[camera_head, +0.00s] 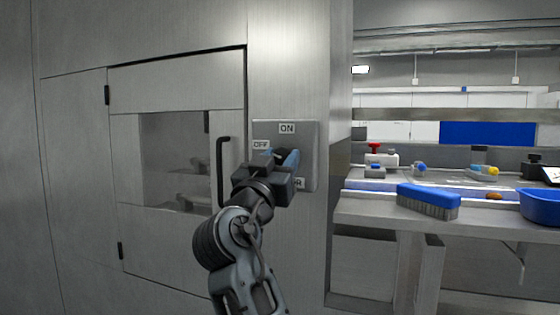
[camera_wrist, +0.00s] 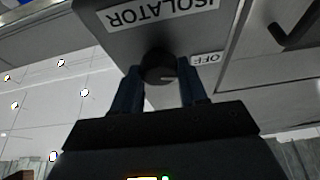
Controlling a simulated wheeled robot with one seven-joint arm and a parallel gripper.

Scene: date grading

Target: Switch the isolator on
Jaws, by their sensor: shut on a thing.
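The isolator is a grey panel (camera_head: 308,150) on the metal cabinet wall, with an ON label (camera_head: 287,128) at the top and an OFF label (camera_head: 261,145) at the upper left. Its lower label is mostly hidden by my gripper (camera_head: 280,160). In the wrist view the ISOLATOR label (camera_wrist: 160,12) and OFF label (camera_wrist: 207,59) appear upside down. A round black knob (camera_wrist: 157,66) sits between the two blue fingers of my gripper (camera_wrist: 158,88), which are shut on it. A short pale mark shows on the knob, but its setting is unclear.
Left of the panel is a cabinet door with a window and a black handle (camera_head: 222,170). To the right, a bench (camera_head: 375,212) holds a blue brush (camera_head: 428,199), a blue tub (camera_head: 540,205) and several small items.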

